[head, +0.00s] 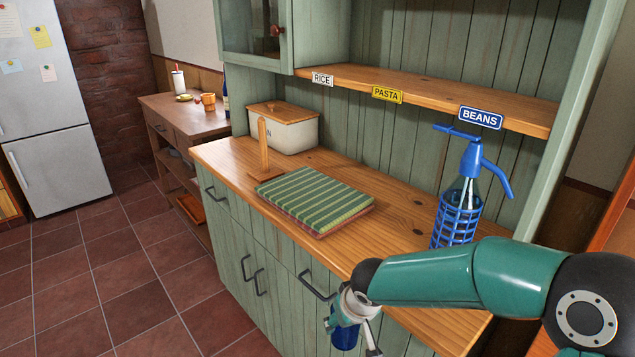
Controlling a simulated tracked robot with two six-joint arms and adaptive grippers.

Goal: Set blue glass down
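The blue glass (344,337) is at the bottom middle of the head view, in front of the green cabinet's drawers. My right gripper (350,327) comes in from the right, points down and has its fingers around the glass. It appears shut on it, though the gripper's body covers the upper part of the glass. Glass and gripper are in front of the wooden counter's (404,218) front edge, not over its surface. My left gripper is not in view.
On the counter are a folded green striped cloth (312,200), a wooden holder (264,164), a white bin (284,128) and a blue siphon bottle (461,200) close to my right arm. A labelled shelf (430,96) is above. Bare counter shows between cloth and bottle.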

